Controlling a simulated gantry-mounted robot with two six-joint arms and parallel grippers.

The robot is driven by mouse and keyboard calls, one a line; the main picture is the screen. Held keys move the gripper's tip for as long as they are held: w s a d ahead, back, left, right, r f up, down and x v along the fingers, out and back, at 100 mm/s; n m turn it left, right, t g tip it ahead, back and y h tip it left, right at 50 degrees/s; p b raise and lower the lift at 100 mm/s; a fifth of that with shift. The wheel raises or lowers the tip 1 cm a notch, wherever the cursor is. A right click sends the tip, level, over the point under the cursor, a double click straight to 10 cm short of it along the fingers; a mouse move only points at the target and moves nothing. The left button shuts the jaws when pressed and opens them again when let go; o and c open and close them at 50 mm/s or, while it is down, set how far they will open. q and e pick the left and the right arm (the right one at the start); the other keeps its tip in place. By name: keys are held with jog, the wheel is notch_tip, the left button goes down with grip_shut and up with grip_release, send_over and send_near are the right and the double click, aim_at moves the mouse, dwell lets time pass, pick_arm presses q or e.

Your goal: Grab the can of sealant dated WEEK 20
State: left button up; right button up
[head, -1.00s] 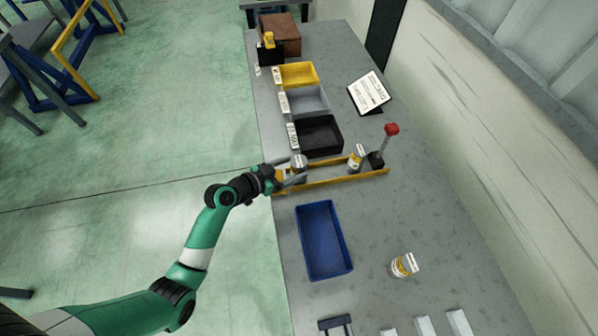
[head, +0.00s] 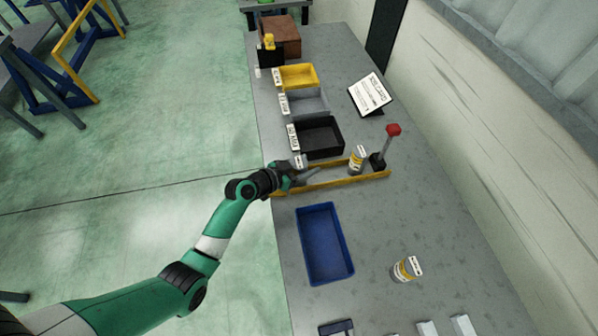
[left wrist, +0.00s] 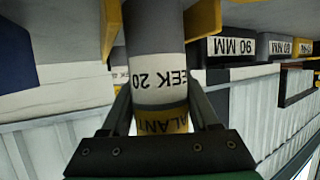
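The can of sealant (left wrist: 157,75) marked WEEK 20 fills the middle of the left wrist view. Its grey, white and yellow label reads upside down there. In the head view its top (head: 299,161) shows at the left end of the yellow rack, its lower part hidden by my left gripper. My left gripper (head: 308,172) is at this can, with one finger (left wrist: 207,112) on each side of it. The fingers look open around the can; firm contact does not show. My right gripper is not in view.
Another can (head: 357,160) stands in the yellow rack (head: 345,182), beside a red-topped lever (head: 392,130). A third can (head: 406,269) stands near the empty blue tray (head: 349,262). Black (head: 340,139), grey (head: 326,104) and yellow (head: 316,73) bins lie beyond the rack.

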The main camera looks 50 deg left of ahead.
aim_at(301, 169)
pick_arm(q)
grip_shut()
jog(key=shift+r, duration=0.1)
jog(key=shift+r, duration=0.25)
jog(key=r, duration=0.1)
jog(key=r+p, duration=0.2)
jog(key=shift+s+d+r, duration=0.15)
jog(key=shift+s+r, duration=0.1)
jog(key=shift+r, duration=0.15)
jog(key=s+r+p, duration=0.1)
jog(key=r, duration=0.1)
jog(key=s+d+r+p, duration=0.1)
jog(key=s+r+p, duration=0.1)
jog(key=shift+s+d+r, duration=0.15)
jog(key=shift+d, duration=0.05)
jog(key=s+d+r+p, duration=0.3)
jog(key=s+d+r, duration=0.1)
jog(key=s, duration=0.5)
